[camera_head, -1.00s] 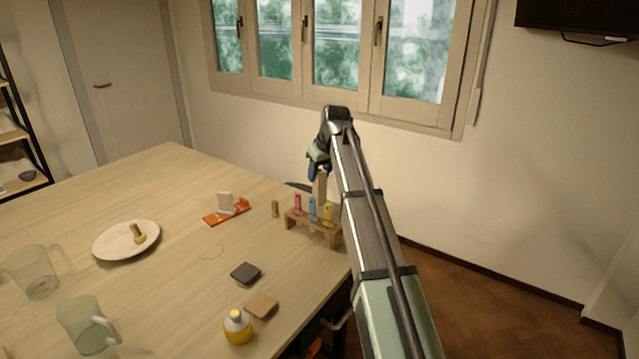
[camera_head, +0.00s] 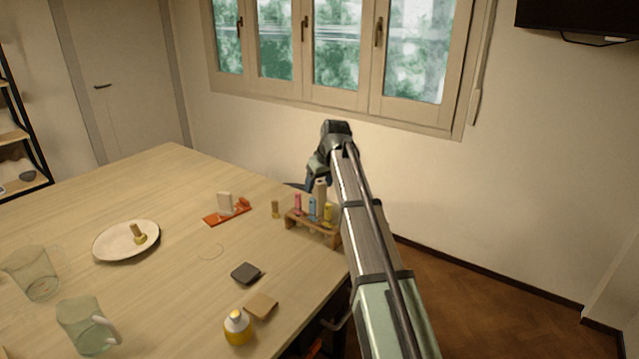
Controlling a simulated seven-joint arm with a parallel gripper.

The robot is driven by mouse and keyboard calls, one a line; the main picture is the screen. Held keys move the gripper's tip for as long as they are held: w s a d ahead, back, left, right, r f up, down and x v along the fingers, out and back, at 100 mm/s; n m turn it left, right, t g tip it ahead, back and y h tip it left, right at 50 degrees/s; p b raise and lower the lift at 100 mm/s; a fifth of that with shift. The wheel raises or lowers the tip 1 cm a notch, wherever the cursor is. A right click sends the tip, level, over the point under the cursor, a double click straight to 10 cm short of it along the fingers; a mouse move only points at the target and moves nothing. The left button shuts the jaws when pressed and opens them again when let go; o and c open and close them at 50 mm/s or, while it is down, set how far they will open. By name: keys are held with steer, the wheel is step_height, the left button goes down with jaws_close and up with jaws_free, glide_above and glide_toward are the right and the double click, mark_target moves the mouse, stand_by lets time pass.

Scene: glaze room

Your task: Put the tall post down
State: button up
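The tall post (camera_head: 321,191) is a beige-brown upright piece behind the small wooden rack (camera_head: 313,228), near the table's far right edge. My gripper (camera_head: 314,181) is above the rack, pointing down, and appears shut on the post's upper part. The post's lower end is hidden behind the rack's pieces, so I cannot tell whether it touches the table. The rack holds a pink piece (camera_head: 298,204), a blue piece (camera_head: 312,209) and a yellow piece (camera_head: 328,213). My arm hides part of the rack's right end.
A small brown post (camera_head: 275,209) stands left of the rack. An orange tray (camera_head: 214,219), a plate (camera_head: 104,245) with a small post on it, a dark block (camera_head: 245,273), a tan block (camera_head: 261,306), a yellow bottle (camera_head: 237,329) and clear jugs (camera_head: 88,325) are on the table.

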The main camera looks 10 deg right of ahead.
steer(key=v, duration=1.2)
steer(key=shift+r, duration=0.15)
steer(key=shift+d, duration=0.1)
